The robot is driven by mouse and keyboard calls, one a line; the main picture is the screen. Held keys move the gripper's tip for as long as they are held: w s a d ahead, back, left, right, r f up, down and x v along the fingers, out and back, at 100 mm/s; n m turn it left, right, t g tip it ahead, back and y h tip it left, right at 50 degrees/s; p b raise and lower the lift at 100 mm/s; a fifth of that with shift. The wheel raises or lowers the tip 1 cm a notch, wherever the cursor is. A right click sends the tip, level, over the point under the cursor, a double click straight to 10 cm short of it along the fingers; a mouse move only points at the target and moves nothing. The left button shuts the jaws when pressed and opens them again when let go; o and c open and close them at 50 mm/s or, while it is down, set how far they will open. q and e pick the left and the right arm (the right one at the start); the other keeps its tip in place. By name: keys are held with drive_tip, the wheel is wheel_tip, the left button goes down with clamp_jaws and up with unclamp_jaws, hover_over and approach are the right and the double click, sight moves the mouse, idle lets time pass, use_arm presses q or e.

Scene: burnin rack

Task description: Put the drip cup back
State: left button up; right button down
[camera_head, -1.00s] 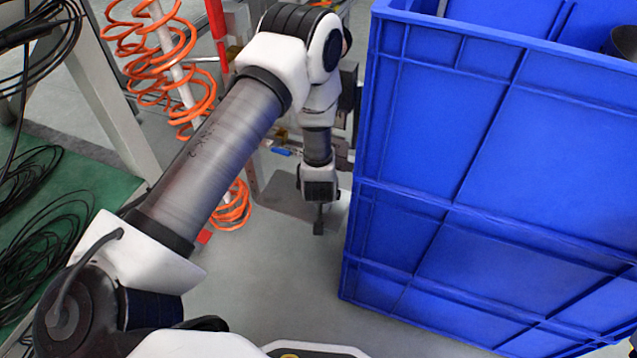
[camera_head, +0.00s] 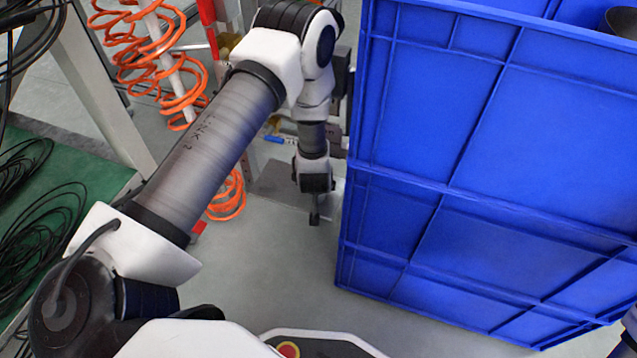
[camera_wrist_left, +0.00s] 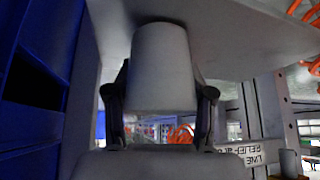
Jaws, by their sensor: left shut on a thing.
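A plain grey-white tapered cup (camera_wrist_left: 163,70), the drip cup, fills the middle of the left wrist view. Its narrower end is at the top of that picture, close to a grey surface (camera_wrist_left: 230,35); I cannot tell whether they touch. My left gripper (camera_wrist_left: 160,100) is shut on the cup, with a dark finger on each side. In the head view my left gripper (camera_head: 315,218) points down, left of the blue crates, above a grey plate (camera_head: 285,188) near the floor. The cup is hidden there. My right gripper is not in view.
Tall blue crates (camera_head: 500,130) stand close on the right of my left arm. Orange coiled hose (camera_head: 165,60) hangs behind it. A green-topped table (camera_head: 90,165) with black cables is on the left. Grey floor (camera_head: 270,280) is clear in front. A labelled panel (camera_wrist_left: 245,152) shows in the wrist view.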

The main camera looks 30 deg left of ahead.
use_arm(q)
drive_tip(key=shift+f, duration=0.1)
drive_tip(key=o, duration=1.4)
drive_tip(key=shift+c, duration=0.2)
drive_tip(key=v, duration=1.2)
drive_tip(key=shift+s+f, duration=0.1)
